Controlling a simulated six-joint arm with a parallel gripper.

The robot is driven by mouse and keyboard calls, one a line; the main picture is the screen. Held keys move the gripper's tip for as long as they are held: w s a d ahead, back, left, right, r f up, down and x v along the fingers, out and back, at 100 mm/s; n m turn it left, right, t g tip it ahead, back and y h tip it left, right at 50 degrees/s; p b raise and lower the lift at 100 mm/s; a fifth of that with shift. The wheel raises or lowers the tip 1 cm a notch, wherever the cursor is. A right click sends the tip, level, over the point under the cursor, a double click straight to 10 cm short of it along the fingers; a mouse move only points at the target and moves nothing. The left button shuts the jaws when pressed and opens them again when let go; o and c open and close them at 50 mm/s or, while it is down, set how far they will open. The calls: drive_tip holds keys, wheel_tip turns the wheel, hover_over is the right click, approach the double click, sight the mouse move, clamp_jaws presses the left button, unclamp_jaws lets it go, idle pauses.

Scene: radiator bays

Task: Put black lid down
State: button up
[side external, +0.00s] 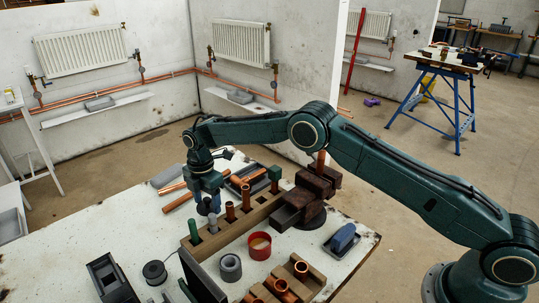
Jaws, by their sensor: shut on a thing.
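My gripper (208,205) is above the table, left of the wooden block with upright pipes. It is shut on a small dark round piece (203,210), which I take for the black lid; the fingers partly hide it and its outline is small. The piece is close to the left part of the block, and I cannot tell whether it touches anything below. An open red tin (260,247) with tan contents stands on the table in front of the block, to the lower right of my gripper.
The wooden block (237,223) holds several upright pipes. A grey roll (230,267), a black disc (155,272), a vice (307,196), a blue-topped tool on a tray (342,239) and a wooden rack with copper fittings (287,284) crowd the table (105,237). The table's left part is clear.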

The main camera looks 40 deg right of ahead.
sight(208, 207)
drive_tip(key=shift+f, duration=1.65)
drive_tip(key=shift+f, duration=0.15)
drive_tip(key=o, duration=0.7)
drive_tip(key=shift+c, duration=0.2)
wheel_tip(208, 207, up, 11)
drive_tip(key=shift+r, duration=0.7)
